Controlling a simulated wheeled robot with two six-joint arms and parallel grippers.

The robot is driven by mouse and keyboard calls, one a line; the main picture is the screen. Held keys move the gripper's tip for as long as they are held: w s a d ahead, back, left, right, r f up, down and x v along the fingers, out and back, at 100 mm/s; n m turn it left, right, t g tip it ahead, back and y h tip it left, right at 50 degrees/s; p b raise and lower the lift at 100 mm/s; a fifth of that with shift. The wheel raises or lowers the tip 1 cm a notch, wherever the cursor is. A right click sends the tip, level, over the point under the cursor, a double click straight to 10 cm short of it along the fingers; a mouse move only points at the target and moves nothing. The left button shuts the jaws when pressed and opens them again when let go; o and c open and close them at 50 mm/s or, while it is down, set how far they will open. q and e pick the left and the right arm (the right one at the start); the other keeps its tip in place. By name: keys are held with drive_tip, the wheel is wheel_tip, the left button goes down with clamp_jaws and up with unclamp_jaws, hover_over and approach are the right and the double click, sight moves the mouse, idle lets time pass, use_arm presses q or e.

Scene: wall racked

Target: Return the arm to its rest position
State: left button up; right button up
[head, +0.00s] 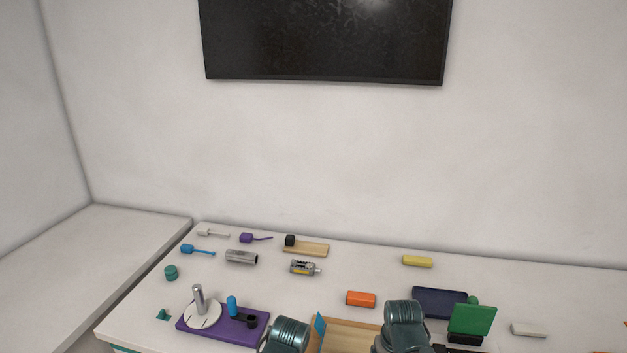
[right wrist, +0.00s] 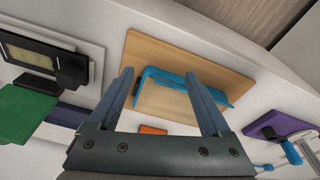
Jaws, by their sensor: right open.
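My right gripper (right wrist: 158,73) is open, with its two fingers apart and nothing held between them. Beyond the fingers in the right wrist view is a wooden board (right wrist: 150,52) with a blue bracket (right wrist: 165,76) on it. I cannot tell whether the fingers touch the bracket. In the head view two teal parts of my arms show at the bottom edge, in front of the wooden board (head: 352,335); no gripper fingers show there. My left gripper is in neither view.
A purple base (head: 240,325) with a peg and disc stands left on the white table (head: 370,275). A green panel (head: 472,320) and navy tray (head: 440,302) are right. An orange block (head: 361,299) lies between. Small tools lie behind; a black screen (head: 325,40) hangs above.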

drive_tip(key=s+a+f+n+g+b, duration=0.1)
drive_tip(key=s+a+f, duration=0.1)
drive_tip(key=s+a, duration=0.2)
drive_tip(key=s+a+f+n+g+h+b, duration=0.1)
drive_tip(key=s+a+f+n+b, duration=0.1)
drive_tip(key=a, duration=0.7)
drive_tip(key=s+f, duration=0.1)
drive_tip(key=s, duration=0.1)
drive_tip(key=shift+s, duration=0.3)
